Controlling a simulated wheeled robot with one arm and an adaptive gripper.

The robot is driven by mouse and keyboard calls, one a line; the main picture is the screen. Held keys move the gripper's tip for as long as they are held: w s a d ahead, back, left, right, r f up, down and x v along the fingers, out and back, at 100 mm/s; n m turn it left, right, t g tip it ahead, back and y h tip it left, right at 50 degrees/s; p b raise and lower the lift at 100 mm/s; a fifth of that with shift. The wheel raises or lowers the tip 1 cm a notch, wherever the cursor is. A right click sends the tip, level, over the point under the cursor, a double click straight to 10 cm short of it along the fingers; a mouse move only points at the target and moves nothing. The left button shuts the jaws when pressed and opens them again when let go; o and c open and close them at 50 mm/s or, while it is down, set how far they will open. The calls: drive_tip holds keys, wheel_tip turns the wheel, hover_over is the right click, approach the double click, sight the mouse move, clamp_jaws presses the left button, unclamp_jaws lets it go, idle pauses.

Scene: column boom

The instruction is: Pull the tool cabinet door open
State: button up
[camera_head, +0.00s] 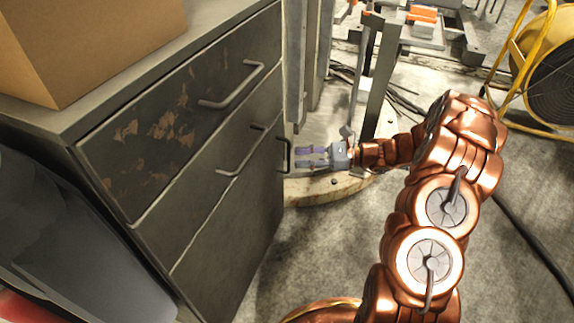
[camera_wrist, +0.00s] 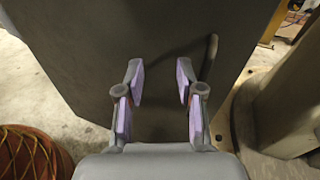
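The dark grey tool cabinet (camera_head: 225,235) stands at left in the head view, with two long horizontal bar handles on its scuffed front. A smaller handle (camera_head: 286,154) stands upright near its right edge. My gripper (camera_head: 299,156) is close to this handle at its right, with its purple-padded fingers apart and empty. In the wrist view my gripper (camera_wrist: 160,74) is open toward a flat dark cabinet face (camera_wrist: 100,40). The handle bar (camera_wrist: 211,56) shows beyond and right of the right finger, not between the fingers. The door looks shut.
A cardboard box (camera_head: 85,45) sits on the cabinet top. A grey metal post (camera_head: 296,60) and a round wooden base (camera_head: 325,190) are beside the cabinet. A workbench frame (camera_head: 380,75), cables and a yellow drum fan (camera_head: 545,75) are behind. Concrete floor in front is partly clear.

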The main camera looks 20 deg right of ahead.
drive_tip(key=w+d+f+m+t+b, duration=0.2)
drive_tip(key=w+d+f+m+t, duration=0.15)
drive_tip(key=f, duration=0.25)
drive_tip(key=b, duration=0.3)
hover_over(289, 172)
drive_tip(key=shift+w+r+n+g, duration=0.1)
drive_tip(key=shift+w+n+g, duration=0.2)
drive_tip(key=shift+n+g, duration=0.05)
clamp_jaws()
